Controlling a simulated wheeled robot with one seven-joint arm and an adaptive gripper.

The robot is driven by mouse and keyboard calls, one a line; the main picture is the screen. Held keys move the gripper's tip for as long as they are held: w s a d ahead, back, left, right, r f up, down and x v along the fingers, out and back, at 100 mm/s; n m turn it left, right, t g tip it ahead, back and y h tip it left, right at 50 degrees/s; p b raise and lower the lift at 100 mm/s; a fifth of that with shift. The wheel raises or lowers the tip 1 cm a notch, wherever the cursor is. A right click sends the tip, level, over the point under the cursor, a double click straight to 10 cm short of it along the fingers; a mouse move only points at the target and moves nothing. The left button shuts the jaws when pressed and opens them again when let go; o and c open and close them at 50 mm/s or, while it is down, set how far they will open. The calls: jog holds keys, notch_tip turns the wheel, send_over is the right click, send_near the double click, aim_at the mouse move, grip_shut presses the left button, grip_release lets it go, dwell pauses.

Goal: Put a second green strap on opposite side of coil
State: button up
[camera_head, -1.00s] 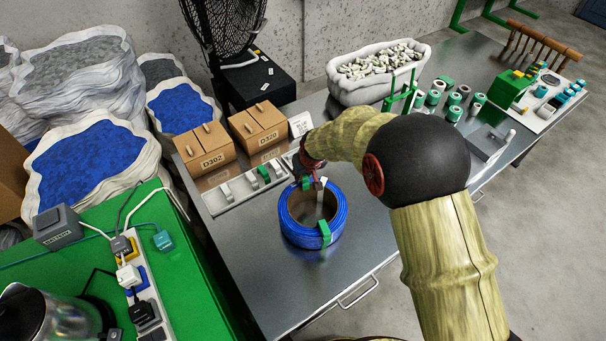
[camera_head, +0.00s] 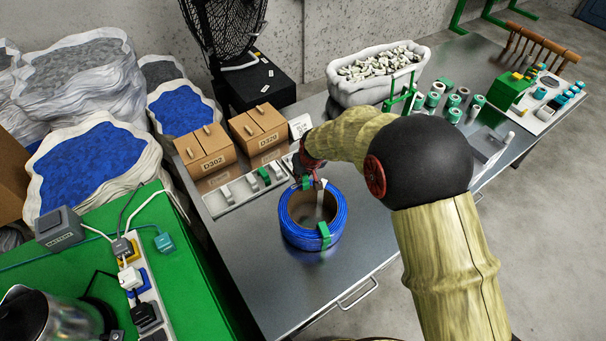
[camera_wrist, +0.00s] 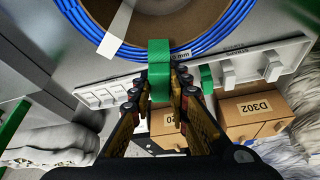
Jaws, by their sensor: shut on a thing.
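The coil of blue cable (camera_head: 295,232) lies on the metal table, wound around a brown core. A green strap (camera_head: 325,236) is wrapped over its near side. A second green strap (camera_head: 307,183) is at the far side, at my gripper (camera_head: 314,176). In the wrist view, my gripper (camera_wrist: 161,88) is shut on this second strap (camera_wrist: 159,62), which lies across the blue cable (camera_wrist: 210,38) at the coil's edge. The strap's far end and underside are hidden.
A labelled tray (camera_head: 237,193) with green and white pieces stands just behind the coil. Cardboard boxes D302 (camera_head: 206,160) and D320 (camera_head: 262,140) stand behind it. Green and white rolls (camera_head: 450,100) are at the right. The metal table (camera_head: 270,290) is clear in front of the coil.

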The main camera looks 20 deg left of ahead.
jog(key=shift+f+b, duration=0.55)
jog(key=shift+f, duration=0.3)
jog(key=shift+r+p, duration=0.45)
jog(key=shift+r, duration=0.25)
jog(key=shift+f, duration=0.45)
dwell(1.3)
jog(key=o, duration=0.4)
jog(key=shift+o, duration=0.8)
jog(key=o, duration=0.4)
jog(key=shift+o, duration=0.3)
jog(key=shift+r, duration=0.1)
